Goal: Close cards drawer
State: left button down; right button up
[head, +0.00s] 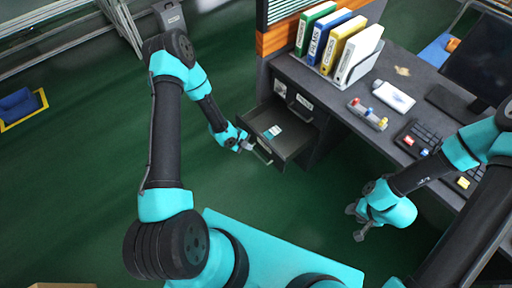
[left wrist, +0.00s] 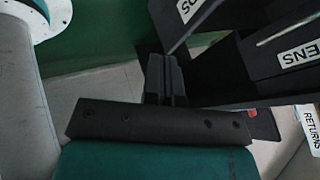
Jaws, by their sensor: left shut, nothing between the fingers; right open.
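The cards drawer (head: 292,145) is pulled out from the desk pedestal in the head view, with a small pale and teal item (head: 272,132) inside. Its handle (head: 262,156) is on the front. My left gripper (head: 247,146) is shut and empty, close to the drawer's front; I cannot tell whether it touches. In the left wrist view its fingers (left wrist: 165,78) are together beside a dark panel with a label ending "DS" (left wrist: 188,8). My right gripper (head: 358,224) is open and empty above the floor, right of the drawer and apart from it.
Another front bears a label ending "ENS" (left wrist: 297,55), and a "RETURNS" label (left wrist: 311,130) shows at the right. Green floor (head: 80,190) is free left of the drawer.

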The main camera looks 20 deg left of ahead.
aim_at(271, 152)
pick_arm(q)
jog(key=x, duration=0.3)
jog(key=w+x, duration=0.1)
jog(key=x, duration=0.3)
jog(key=w+r+x, duration=0.1)
jog(key=x, duration=0.2)
jog(key=shift+w+d+f, duration=0.15)
jog(key=shift+d+f, duration=0.1)
jog(key=shift+d, duration=0.2)
jog(key=shift+w+d, duration=0.3)
jog(key=shift+w, duration=0.25)
jog(key=shift+w, duration=0.15)
